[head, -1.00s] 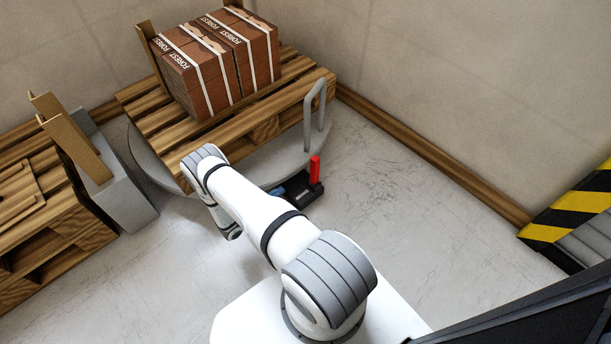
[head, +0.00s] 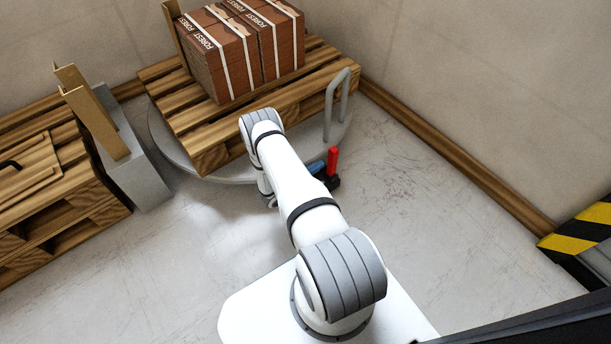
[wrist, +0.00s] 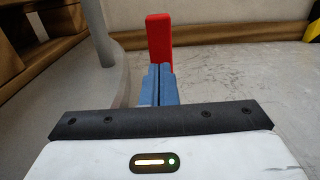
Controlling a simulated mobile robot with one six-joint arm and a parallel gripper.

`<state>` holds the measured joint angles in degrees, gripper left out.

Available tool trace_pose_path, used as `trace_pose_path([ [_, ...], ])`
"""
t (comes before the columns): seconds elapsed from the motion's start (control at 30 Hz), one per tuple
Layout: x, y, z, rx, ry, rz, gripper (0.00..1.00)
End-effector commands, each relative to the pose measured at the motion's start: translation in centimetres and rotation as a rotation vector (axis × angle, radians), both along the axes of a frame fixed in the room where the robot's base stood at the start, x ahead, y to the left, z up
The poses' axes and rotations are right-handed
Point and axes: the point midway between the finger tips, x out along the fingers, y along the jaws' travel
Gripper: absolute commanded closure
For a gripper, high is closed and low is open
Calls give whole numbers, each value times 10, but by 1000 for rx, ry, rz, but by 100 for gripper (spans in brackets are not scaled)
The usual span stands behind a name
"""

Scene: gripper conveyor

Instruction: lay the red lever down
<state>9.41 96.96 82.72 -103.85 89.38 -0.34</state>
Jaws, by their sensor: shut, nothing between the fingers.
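The red lever (head: 333,160) stands upright on a small dark base (head: 331,183) on the floor, by the round grey platform. In the wrist view the red lever (wrist: 158,42) rises straight ahead, just beyond the fingertips. My gripper (wrist: 158,72) has its two blue fingers shut together, with nothing between them. Their tips overlap the lower part of the lever in the picture; I cannot tell whether they touch it. In the head view the blue fingers (head: 318,168) show beside the lever, and the rest of the hand is hidden behind my arm.
The round grey platform (head: 165,145) carries a wooden pallet (head: 215,145) with strapped brown blocks (head: 235,55). A grey hoop rail (head: 346,95) stands at its edge, close behind the lever. Another pallet (head: 60,215) is at left. Floor right of the lever is clear.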

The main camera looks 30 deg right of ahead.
Motion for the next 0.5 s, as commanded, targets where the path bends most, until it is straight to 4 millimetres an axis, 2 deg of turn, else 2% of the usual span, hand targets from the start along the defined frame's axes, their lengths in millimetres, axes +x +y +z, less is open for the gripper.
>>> trace_pose_path([
  [0.1,1,-17,-2,0,-2,-2,100],
  [0.2,2,-24,-1,0,-1,-1,100],
  [0.5,2,-29,0,0,0,1,100],
])
